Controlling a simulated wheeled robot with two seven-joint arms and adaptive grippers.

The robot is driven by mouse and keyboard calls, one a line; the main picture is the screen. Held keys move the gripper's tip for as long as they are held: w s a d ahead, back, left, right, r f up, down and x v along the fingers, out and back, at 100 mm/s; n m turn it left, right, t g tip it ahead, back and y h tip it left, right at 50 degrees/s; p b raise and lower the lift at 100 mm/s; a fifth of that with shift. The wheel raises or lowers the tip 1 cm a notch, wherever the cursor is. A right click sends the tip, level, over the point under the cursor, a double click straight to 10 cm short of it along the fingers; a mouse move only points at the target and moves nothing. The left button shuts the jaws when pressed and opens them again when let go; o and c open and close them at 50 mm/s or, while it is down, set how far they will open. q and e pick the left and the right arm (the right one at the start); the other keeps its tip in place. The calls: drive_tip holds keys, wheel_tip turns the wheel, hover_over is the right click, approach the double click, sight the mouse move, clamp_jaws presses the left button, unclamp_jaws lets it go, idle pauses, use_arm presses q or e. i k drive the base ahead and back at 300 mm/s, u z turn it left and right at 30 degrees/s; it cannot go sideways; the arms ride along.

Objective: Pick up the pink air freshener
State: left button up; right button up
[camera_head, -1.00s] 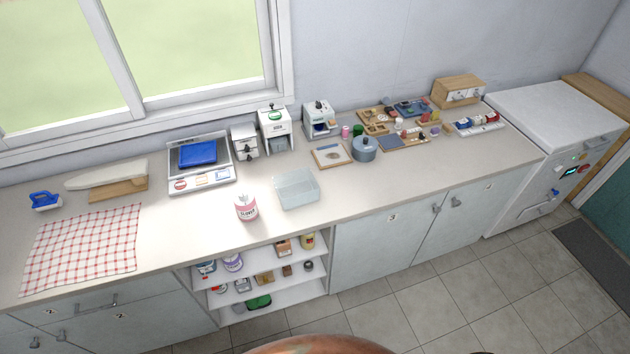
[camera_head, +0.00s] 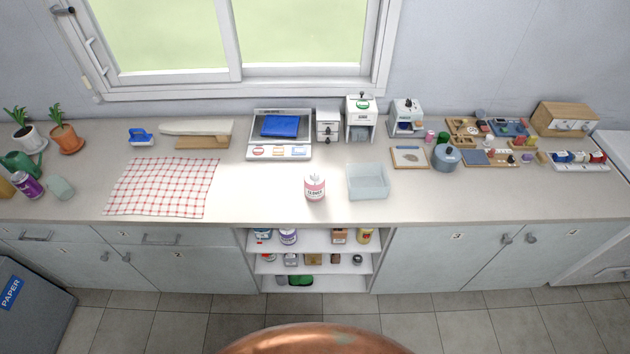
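A pink and white container (camera_head: 315,187) with a dark-lettered label stands upright near the front middle of the counter. A small plain pink cylinder (camera_head: 430,136) stands further back on the right, beside a grey-blue pot. I cannot tell for certain which of these is the air freshener. Neither of my grippers shows in the head view.
On the counter (camera_head: 260,200), a clear bin (camera_head: 368,182) stands right of the pink and white container. A checked cloth (camera_head: 162,187) lies left. A scale (camera_head: 280,135) is behind. Open shelves (camera_head: 315,243) hold several items below. A paper bin (camera_head: 30,305) stands lower left.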

sight(314, 191)
drive_tip(key=z, duration=0.3)
drive_tip(key=k, duration=0.35)
drive_tip(key=u, duration=1.65)
drive_tip(key=i, duration=1.35)
drive_tip(key=z, duration=0.9)
drive_tip(key=i, duration=0.5)
drive_tip(key=z, duration=0.6)
